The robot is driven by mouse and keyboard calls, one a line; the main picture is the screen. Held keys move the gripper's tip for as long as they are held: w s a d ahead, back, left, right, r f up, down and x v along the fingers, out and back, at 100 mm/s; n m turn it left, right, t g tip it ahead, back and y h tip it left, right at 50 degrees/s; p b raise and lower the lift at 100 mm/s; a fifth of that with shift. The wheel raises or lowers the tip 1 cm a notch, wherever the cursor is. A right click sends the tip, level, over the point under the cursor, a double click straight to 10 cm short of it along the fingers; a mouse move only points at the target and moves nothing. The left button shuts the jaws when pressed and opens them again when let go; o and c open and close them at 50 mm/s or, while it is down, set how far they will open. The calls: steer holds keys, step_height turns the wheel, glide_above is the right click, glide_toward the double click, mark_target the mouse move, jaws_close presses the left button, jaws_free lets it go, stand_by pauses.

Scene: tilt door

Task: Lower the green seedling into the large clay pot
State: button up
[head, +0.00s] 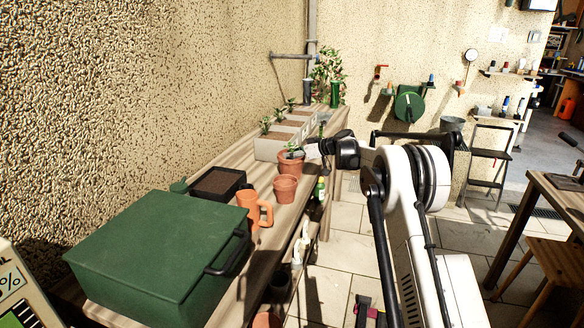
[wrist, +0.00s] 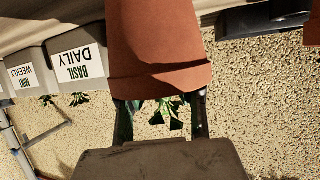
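The large clay pot (head: 291,165) stands on the wooden bench in the head view. It fills the upper middle of the wrist view (wrist: 160,50), appearing upside down with its rim towards my gripper. My gripper (wrist: 162,112) is at the rim, its two fingers apart and their tips hidden behind it. The green seedling's leaves (wrist: 168,110) show between the fingers, just above the rim; they also show above the pot in the head view (head: 291,149). The stem and root end are hidden, so I cannot tell whether the fingers grip it.
A smaller clay pot (head: 285,188), an orange mug (head: 254,210), a black soil tray (head: 216,184) and a green lidded box (head: 160,255) stand nearer. Labelled planters (head: 268,148) with seedlings stand behind. Open tiled floor (head: 345,250) lies right of the bench.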

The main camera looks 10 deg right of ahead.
steer(key=shift+o, duration=1)
steer(key=v, duration=1.1)
steer(key=s+a+r+m+g+h, duration=0.1)
steer(key=s+a+r+m+h, duration=0.2)
steer(key=s, duration=0.6)
steer(key=s+a+r, duration=0.2)
steer(key=s+r, duration=0.2)
steer(key=s, duration=0.6)
steer(key=s+a+r+m+g+h, duration=0.1)
steer(key=s+a+r+m+h, duration=0.2)
steer(key=s, duration=0.6)
steer(key=s+f+m+h, duration=0.1)
steer(key=s+f, duration=0.2)
steer(key=s, duration=0.8)
steer(key=s+d+f+m+h, duration=0.1)
steer(key=s+f, duration=0.2)
steer(key=s, duration=0.8)
steer(key=s+d+f+m+h, duration=0.1)
steer(key=s+f+m+h, duration=0.1)
steer(key=s, duration=0.8)
steer(key=shift+s+d+f+t, duration=0.3)
steer(key=shift+s+f, duration=0.1)
steer(key=shift+f, duration=0.4)
